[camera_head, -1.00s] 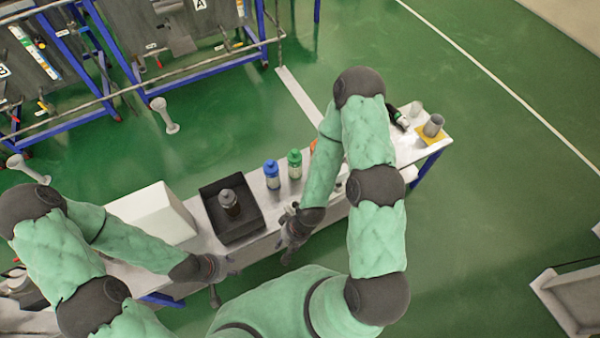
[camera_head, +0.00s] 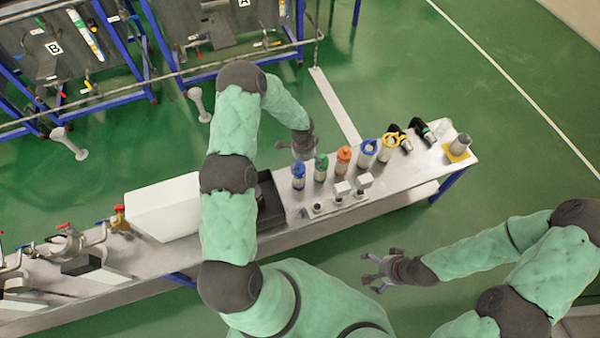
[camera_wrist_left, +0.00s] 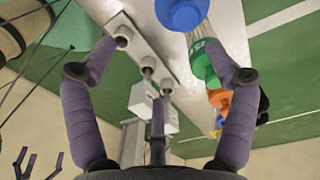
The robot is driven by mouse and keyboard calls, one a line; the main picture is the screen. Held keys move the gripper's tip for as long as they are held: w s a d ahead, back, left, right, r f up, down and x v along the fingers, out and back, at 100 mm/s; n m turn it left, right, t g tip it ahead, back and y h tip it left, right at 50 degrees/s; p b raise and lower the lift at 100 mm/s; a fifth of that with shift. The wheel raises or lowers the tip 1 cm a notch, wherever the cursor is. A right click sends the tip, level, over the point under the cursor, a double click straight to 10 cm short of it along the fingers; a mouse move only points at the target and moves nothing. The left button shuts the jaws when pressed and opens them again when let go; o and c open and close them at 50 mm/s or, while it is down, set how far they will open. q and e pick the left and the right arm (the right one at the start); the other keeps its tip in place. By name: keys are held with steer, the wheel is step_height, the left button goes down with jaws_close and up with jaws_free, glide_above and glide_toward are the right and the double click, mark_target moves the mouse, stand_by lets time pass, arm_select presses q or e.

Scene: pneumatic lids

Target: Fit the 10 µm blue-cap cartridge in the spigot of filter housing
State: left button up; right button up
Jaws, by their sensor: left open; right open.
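A cartridge with a solid blue cap (camera_head: 299,178) stands upright on the bench, at the left end of a row. Its blue cap (camera_wrist_left: 182,12) also shows at the top of the left wrist view. My left gripper (camera_head: 304,150) is open, just beyond and above this cartridge, apart from it as far as I can see. In the left wrist view its spread fingers (camera_wrist_left: 158,72) hold nothing. My right gripper (camera_head: 378,272) is open and empty in front of the bench. The black tray (camera_head: 270,205) is mostly hidden behind my left arm, and I cannot see its contents. I cannot identify the filter housing for certain.
Green-cap (camera_head: 321,167), orange-cap (camera_head: 343,160), blue-ring (camera_head: 367,152) and yellow-ring (camera_head: 388,146) cartridges stand close by. White blocks with small fittings (camera_head: 342,189) sit in front. A white box (camera_head: 163,208) stands left. A grey cylinder (camera_head: 462,145) sits on a yellow pad.

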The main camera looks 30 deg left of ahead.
mark_target(299, 163)
arm_select(q)
steer(key=a, duration=0.1)
steer(key=w+a, duration=0.1)
steer(key=a, duration=0.1)
steer(key=shift+w+r+m+y, duration=0.15)
steer(key=shift+r+m+y, duration=0.15)
steer(key=shift+r+y, duration=0.1)
step_height(299, 163, down, 5)
steer(key=shift+a+r+b, duration=0.15)
steer(key=shift+r+b, duration=0.05)
steer(key=shift+b, duration=0.15)
steer(key=f, duration=0.4)
steer(key=f+b, duration=0.1)
steer(key=shift+a+f, duration=0.25)
steer(key=shift+f, duration=0.15)
jaws_close()
steer(key=shift+r, duration=0.15)
